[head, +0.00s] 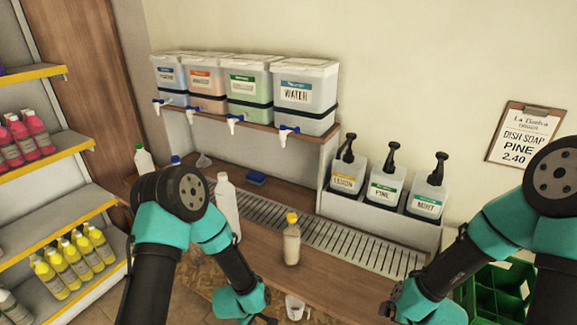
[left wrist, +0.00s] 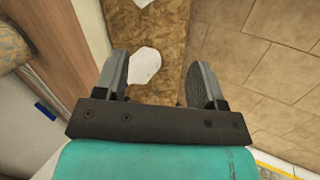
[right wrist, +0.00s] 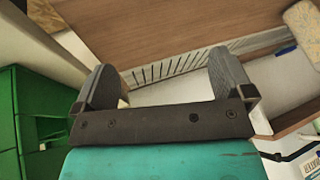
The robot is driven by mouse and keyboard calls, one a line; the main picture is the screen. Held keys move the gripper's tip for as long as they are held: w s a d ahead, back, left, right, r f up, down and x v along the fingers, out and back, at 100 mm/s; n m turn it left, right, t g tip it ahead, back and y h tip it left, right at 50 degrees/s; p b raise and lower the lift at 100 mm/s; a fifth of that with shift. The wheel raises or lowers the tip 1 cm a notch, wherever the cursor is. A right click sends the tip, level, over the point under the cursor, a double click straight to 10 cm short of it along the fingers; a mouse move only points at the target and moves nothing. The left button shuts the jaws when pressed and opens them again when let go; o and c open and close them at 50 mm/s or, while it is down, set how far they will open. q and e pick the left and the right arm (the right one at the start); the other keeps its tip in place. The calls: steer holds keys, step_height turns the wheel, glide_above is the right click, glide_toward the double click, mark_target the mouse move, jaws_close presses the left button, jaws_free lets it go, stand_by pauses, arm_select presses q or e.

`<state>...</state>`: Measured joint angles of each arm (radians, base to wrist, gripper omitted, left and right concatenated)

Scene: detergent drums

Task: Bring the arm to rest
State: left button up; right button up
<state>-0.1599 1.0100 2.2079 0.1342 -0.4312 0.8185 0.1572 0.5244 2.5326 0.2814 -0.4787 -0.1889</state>
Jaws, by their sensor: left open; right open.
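My left arm reaches down to the front of the counter in the head view, with its gripper (head: 266,319) at the bottom edge. In the left wrist view the left gripper (left wrist: 158,72) is open, with no object held between its fingers. My right gripper (head: 386,309) is low at the right, in front of the counter. In the right wrist view the right gripper (right wrist: 163,72) is open and empty, with the counter and drain grating beyond it.
A yellow-capped bottle (head: 292,240) and a white bottle (head: 227,207) stand on the counter (head: 345,285). A small clear cup (head: 295,307) is near the left gripper. Green crates (head: 500,292) stand at right. Pump dispensers (head: 385,188) and tapped drums (head: 305,95) line the back.

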arm_select(q)
steer(key=s+a+f+m+g, duration=0.1)
steer(key=s+a+m+g, duration=0.2)
steer(key=s+a+m, duration=0.5)
steer(key=s+a, duration=0.3)
steer(key=s, duration=0.4)
steer(key=shift+a, duration=0.4)
arm_select(e)
steer(key=s+a+f+n+g+y, duration=0.1)
steer(key=s+a+f+g, duration=0.1)
steer(key=f, duration=0.5)
steer(key=s+a+f+n+g+y, duration=0.1)
steer(key=s+a+f+g, duration=0.1)
steer(key=s+a+f, duration=0.2)
step_height(320, 180, down, 3)
steer(key=shift+s+a+r+g+y, duration=0.15)
steer(key=shift+a+g+y, duration=0.2)
steer(key=shift+a, duration=0.6)
